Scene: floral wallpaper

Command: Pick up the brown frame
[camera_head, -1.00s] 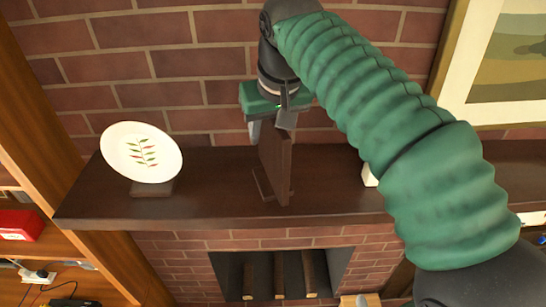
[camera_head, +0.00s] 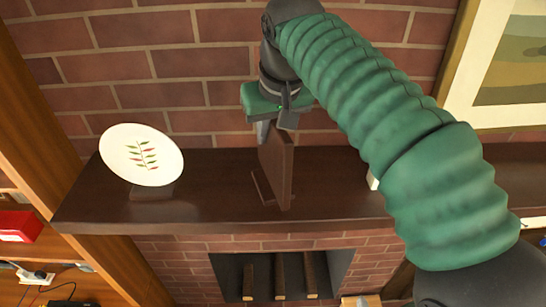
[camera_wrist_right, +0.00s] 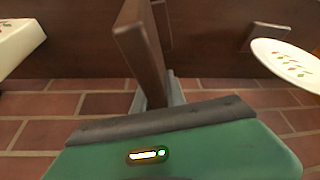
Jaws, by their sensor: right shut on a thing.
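The brown frame (camera_head: 276,168) stands upright on the dark wooden mantel (camera_head: 222,198), seen nearly edge-on in the head view. Its thin edge also shows in the right wrist view (camera_wrist_right: 142,50), rising from the jaws. My right gripper (camera_head: 274,128) comes from above and is shut on the frame's top edge. A thin foot or stand piece sticks out at the frame's base. Whether the frame's bottom touches the mantel is hard to tell. My left gripper is in neither view.
A white oval plate with a leaf pattern (camera_head: 141,154) stands on the mantel at left. A white object (camera_head: 373,181) is partly hidden behind my right arm. The brick wall (camera_head: 150,60) is close behind. A landscape picture (camera_head: 500,70) is at upper right.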

